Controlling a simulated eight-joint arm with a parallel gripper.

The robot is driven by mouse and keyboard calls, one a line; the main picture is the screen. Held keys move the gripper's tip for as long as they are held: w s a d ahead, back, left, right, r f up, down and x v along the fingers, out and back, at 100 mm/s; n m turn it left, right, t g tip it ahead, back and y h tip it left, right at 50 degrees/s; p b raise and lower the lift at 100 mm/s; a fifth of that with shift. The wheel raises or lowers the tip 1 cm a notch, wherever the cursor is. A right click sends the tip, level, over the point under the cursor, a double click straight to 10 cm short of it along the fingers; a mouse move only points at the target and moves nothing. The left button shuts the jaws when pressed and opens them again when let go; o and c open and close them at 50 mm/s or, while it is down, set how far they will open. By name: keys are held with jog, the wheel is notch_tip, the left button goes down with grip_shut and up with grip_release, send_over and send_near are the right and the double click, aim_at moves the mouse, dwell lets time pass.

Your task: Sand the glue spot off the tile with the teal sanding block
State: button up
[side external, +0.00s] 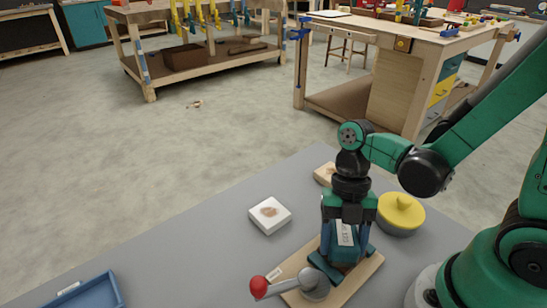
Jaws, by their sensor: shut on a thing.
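The white square tile (270,215) lies flat on the grey table, left of my gripper, with a brown glue spot (269,211) on its top. My gripper (343,257) points down over a wooden board (365,278) and is shut on the teal sanding block (345,248), which has a pale label. The fingers hide part of the block. I cannot tell whether the block touches the board. The tile is apart from both block and board.
A grey metal lever with a red ball (258,286) stands on the board's front left. A yellow-lidded round pot (400,212) is right of my gripper. A light wooden piece (324,175) lies behind. A blue tray (90,292) is front left. The table between tray and tile is clear.

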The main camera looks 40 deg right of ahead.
jog(key=shift+s, duration=0.75)
jog(key=shift+w, duration=1.55)
jog(key=shift+w+r, duration=0.1)
jog(key=shift+r, duration=3.95)
